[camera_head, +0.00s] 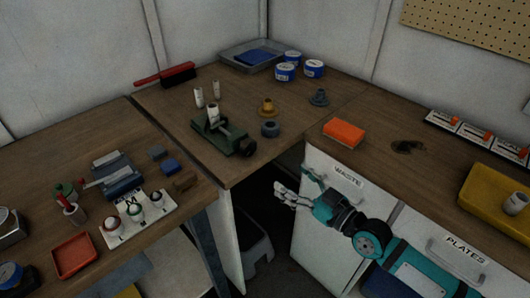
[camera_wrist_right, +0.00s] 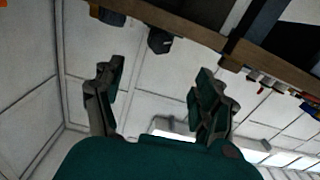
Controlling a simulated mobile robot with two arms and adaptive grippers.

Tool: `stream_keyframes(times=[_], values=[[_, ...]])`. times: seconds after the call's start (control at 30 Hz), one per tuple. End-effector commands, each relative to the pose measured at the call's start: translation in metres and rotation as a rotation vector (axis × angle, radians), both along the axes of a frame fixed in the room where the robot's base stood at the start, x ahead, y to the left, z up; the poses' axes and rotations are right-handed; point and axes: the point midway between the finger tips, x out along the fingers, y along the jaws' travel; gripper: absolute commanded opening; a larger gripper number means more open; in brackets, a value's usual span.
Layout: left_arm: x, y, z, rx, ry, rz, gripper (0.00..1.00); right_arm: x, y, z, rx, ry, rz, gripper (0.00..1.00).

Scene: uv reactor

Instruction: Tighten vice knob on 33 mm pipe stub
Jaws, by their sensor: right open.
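A dark green vice (camera_head: 218,134) stands on the corner bench, with its dark knob end (camera_head: 244,147) toward the bench's front edge. A pale pipe stub (camera_head: 213,114) stands upright at the vice's jaws. Two similar pale stubs (camera_head: 198,97) (camera_head: 215,90) stand behind it. My right gripper (camera_head: 285,193) is open and empty, in front of and below the bench edge, to the right of the vice and apart from it. In the right wrist view its two fingers (camera_wrist_right: 160,85) are spread with nothing between them. My left gripper is out of view.
A brass fitting (camera_head: 267,107), a blue-grey fitting (camera_head: 270,129) and a dark flanged piece (camera_head: 318,98) stand right of the vice. An orange block (camera_head: 344,132) lies on the right bench. The waste cabinet (camera_head: 335,184) is beside my right gripper.

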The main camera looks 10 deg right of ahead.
Motion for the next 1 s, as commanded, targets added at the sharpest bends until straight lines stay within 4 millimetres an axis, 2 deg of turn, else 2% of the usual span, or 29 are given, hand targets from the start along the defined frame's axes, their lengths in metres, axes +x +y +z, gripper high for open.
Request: stream_keyframes(times=[0.2, 0.6, 0.8, 1.0], values=[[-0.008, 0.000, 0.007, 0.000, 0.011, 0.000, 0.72, 0.033, 0.023, 0.004, 0.006, -0.002, -0.002, 0.72], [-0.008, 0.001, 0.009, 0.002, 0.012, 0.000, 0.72, 0.102, 0.074, 0.002, 0.006, -0.001, -0.002, 0.72], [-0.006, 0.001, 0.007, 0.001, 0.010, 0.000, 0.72, 0.125, 0.091, 0.000, 0.004, 0.000, -0.001, 0.72], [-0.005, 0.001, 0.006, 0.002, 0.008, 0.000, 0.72, 0.134, 0.097, 0.001, 0.003, 0.001, -0.001, 0.72]])
